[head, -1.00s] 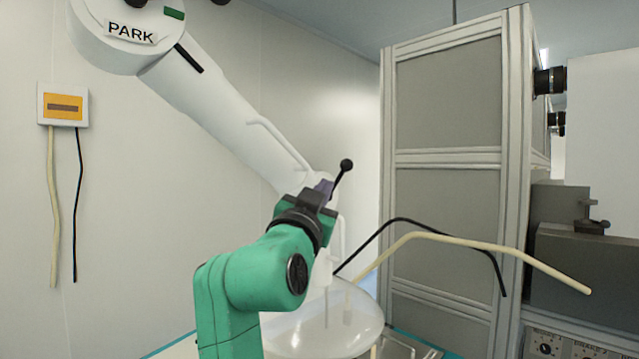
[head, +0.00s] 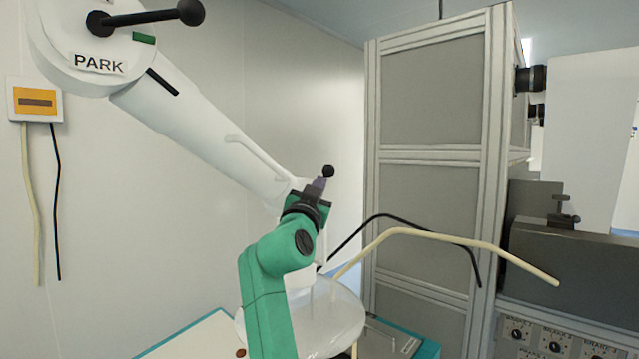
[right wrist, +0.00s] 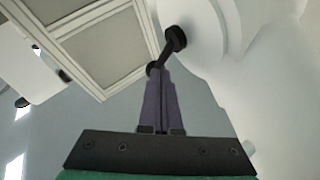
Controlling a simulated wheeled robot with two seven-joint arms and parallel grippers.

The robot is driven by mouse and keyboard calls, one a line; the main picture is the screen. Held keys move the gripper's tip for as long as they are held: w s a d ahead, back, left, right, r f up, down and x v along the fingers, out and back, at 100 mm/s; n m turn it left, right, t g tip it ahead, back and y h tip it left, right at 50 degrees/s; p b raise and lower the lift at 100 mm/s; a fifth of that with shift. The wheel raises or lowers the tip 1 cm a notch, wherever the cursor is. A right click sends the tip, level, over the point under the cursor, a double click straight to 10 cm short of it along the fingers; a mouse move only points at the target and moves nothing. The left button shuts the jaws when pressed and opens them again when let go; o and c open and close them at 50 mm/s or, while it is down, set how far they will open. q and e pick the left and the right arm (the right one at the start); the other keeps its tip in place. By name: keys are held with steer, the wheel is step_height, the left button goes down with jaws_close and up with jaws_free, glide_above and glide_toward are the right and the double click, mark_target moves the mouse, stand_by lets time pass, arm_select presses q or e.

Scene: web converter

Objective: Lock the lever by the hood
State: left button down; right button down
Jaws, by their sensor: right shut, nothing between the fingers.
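The black lever by the hood has a round knob (head: 328,171), which shows just above my right fingertips at the lower end of the white arm. My right gripper (head: 320,184) is shut, with its purple fingers together and nothing between them. In the right wrist view the black lever (right wrist: 166,52) lies just beyond the tips of the closed fingers (right wrist: 159,78); I cannot tell whether they touch. The clear, rounded hood (head: 335,318) is below, partly hidden by my green right arm. Most of the lever rod is hidden in the head view. My left gripper is out of view.
Another black lever (head: 150,18) sits on the white joint marked PARK (head: 98,63), upper left. A grey framed cabinet (head: 430,100) stands right of the gripper. Beige (head: 450,238) and black bent rods (head: 400,222) cross in front of it. A wall box (head: 36,102) hangs left.

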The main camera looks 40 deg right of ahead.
steer(key=shift+d+f+m+g+y+p, duration=0.15)
steer(key=shift+d+m+g+y+p, duration=0.65)
steer(key=shift+d+g+y, duration=0.15)
stand_by(0.9)
